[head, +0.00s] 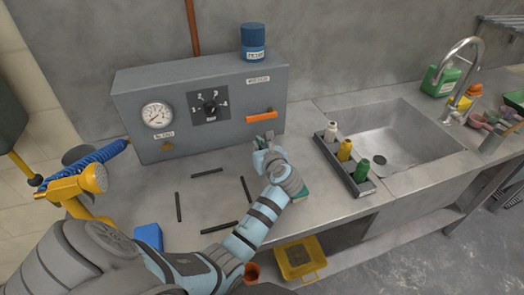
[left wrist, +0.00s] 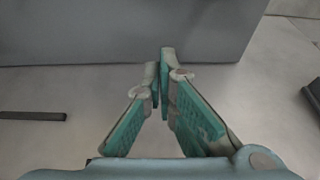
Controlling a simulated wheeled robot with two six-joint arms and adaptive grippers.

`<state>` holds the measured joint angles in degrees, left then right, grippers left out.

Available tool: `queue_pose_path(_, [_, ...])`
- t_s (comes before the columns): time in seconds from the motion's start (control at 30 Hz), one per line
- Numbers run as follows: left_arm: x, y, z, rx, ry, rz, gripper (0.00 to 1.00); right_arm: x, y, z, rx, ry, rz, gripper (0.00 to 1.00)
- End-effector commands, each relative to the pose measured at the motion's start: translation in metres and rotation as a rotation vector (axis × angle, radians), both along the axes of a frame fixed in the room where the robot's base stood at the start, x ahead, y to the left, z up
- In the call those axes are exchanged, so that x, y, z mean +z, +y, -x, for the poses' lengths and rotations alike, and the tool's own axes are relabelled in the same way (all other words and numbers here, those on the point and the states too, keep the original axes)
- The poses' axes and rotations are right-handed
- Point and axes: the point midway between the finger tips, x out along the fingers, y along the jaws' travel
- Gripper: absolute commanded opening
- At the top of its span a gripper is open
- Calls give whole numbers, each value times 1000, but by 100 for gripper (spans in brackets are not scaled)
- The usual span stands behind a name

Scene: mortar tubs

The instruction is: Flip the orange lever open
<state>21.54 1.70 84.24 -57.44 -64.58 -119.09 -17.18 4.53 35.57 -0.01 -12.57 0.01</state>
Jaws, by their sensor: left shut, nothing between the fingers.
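The orange lever (head: 261,116) sits on the front face of the grey control box (head: 150,95), at its right side, lying nearly level. My left gripper (head: 264,138) is just below the lever and in front of the box, apart from the lever as far as the head view shows. In the left wrist view the left gripper (left wrist: 163,60) is shut and empty, with its fingertips pointing at the box's front face (left wrist: 110,35). The lever is not in the left wrist view. My right gripper is not in view.
A blue can (head: 253,42) stands on the box. Several dark bars (head: 207,173) lie on the counter. A dark tray (head: 345,165) with small bottles stands right of my arm, beside the sink (head: 385,140). A yellow spray nozzle (head: 78,187) is at left.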

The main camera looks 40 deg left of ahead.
Motion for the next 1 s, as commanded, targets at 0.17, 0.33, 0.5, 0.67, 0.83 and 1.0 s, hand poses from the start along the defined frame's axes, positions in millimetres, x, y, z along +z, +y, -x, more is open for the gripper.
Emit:
queue_pose_path(0.17, [-16,31,-21,0,-1,-2,0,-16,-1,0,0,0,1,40])
queue_pose_path(0.33, [14,32,-23,-2,-4,2,0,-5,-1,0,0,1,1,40])
queue_pose_path(0.5, [25,31,-23,-2,-2,2,0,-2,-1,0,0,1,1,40])
queue_pose_path(0.67, [26,31,-23,-3,0,1,0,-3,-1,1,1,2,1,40])
queue_pose_path(0.83, [26,31,-23,-2,0,1,0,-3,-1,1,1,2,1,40])
queue_pose_path(1.0, [29,35,-20,3,13,-8,0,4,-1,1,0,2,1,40])
